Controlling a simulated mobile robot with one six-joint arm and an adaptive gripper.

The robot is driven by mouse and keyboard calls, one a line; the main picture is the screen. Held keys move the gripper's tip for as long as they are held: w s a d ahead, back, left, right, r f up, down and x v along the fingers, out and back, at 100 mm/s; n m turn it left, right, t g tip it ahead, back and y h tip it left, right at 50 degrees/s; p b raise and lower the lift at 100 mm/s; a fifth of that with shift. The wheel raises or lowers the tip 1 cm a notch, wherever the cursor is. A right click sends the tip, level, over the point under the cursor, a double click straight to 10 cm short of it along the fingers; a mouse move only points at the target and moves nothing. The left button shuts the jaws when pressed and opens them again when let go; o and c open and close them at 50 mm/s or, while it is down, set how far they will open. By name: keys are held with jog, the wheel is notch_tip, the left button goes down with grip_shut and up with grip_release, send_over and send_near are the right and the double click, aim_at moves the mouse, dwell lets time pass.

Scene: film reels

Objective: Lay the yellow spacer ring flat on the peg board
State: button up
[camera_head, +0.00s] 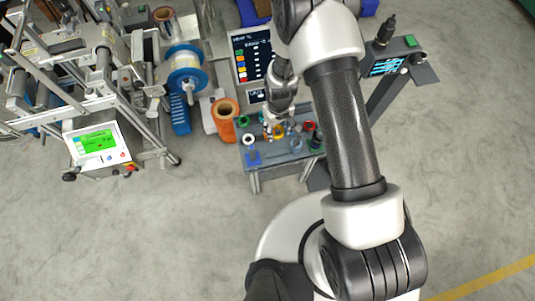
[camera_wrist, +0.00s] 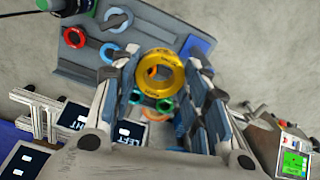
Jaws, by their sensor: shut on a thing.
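My gripper (camera_wrist: 160,72) is shut on the yellow spacer ring (camera_wrist: 160,80), with one finger on either side of it. In the wrist view the ring faces the camera, its round hole open to view. The blue-grey peg board (camera_wrist: 150,35) lies behind and beyond the ring. In the head view my gripper (camera_head: 275,127) is over the peg board (camera_head: 284,170), near its back middle, and hides part of it. The held ring is too small there to tell its height above the board.
Green rings (camera_wrist: 165,105) show below the held ring. An orange roll (camera_head: 223,115) stands left of the board.

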aim_at(274, 153)
jog(key=f+b, duration=0.3)
jog(key=f, duration=0.7)
jog(key=f+b, duration=0.2)
jog(key=f, duration=0.7)
jog(key=shift+w+a+f+b, duration=0.15)
jog(key=shift+a+f+b, duration=0.05)
jog(key=shift+f+b, duration=0.2)
jog(key=shift+f, duration=0.1)
jog(key=o, duration=0.6)
jog(key=shift+f, duration=0.1)
jog(key=o, duration=0.5)
notch_tip(274, 153, up, 13)
jog(key=p, duration=0.4)
jog(key=shift+f, duration=0.15)
